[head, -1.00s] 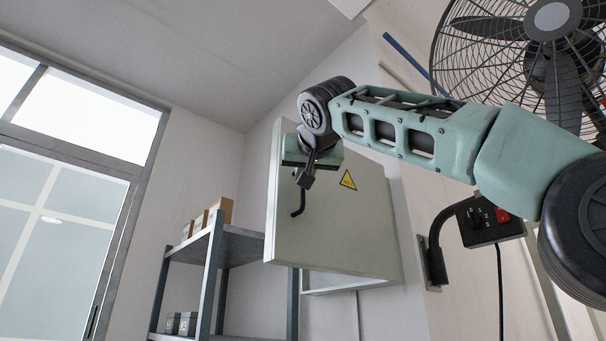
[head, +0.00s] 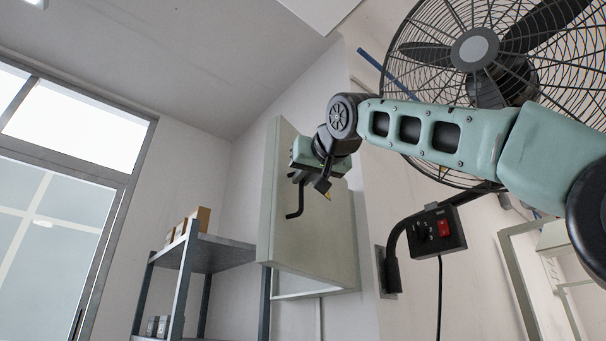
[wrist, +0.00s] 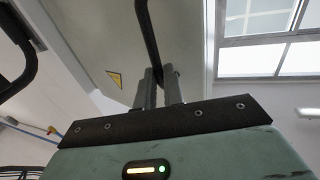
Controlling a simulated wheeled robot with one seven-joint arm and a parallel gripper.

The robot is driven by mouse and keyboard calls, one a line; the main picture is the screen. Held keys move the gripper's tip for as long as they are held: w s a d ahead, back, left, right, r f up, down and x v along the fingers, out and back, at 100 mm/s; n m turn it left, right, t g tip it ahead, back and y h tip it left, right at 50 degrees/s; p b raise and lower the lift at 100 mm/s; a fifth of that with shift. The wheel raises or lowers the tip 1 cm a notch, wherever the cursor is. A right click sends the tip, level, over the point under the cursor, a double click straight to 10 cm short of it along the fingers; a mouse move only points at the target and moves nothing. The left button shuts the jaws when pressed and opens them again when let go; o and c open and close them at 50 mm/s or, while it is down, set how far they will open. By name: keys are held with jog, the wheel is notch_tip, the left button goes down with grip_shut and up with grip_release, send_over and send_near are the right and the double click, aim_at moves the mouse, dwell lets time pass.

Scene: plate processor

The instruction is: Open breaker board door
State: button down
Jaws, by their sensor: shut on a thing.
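The pale breaker board door (head: 325,235) is on the wall near the middle of the head view. It stands ajar, with part of the cabinet frame (head: 312,294) showing below it. A black bent handle (head: 294,212) sits on its face, and it also shows in the wrist view (wrist: 149,40). My gripper (head: 308,182) is at the handle, and in the wrist view its fingers (wrist: 160,92) are closed around the handle's lower part. A yellow warning triangle (wrist: 114,79) is on the door, partly hidden by my gripper in the head view.
A metal shelf (head: 205,250) with boxes stands left of the door. A black switch box (head: 436,230) on a curved arm is to the right. A large caged fan (head: 480,60) is at upper right, close behind my arm. A window (head: 60,140) is at far left.

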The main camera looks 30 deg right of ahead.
jog(key=shift+w+d+r+h, duration=0.15)
jog(key=shift+d+h, duration=0.15)
jog(key=shift+d, duration=0.25)
jog(key=c, duration=1.5)
grip_release()
jog(key=shift+w+d, duration=0.15)
jog(key=shift+d, duration=0.1)
jog(key=shift+a+f, duration=0.15)
jog(key=shift+f, duration=0.05)
jog(key=shift+s+a+b, duration=0.25)
jog(key=shift+s+b, duration=0.45)
jog(key=shift+s, duration=2.2)
jog(key=shift+s+a+b, duration=0.2)
jog(key=shift+s+b, duration=0.5)
jog(key=shift+s, duration=2.15)
jog(key=shift+s+a+b, duration=0.25)
jog(key=shift+s+b, duration=0.45)
jog(key=shift+s, duration=2.2)
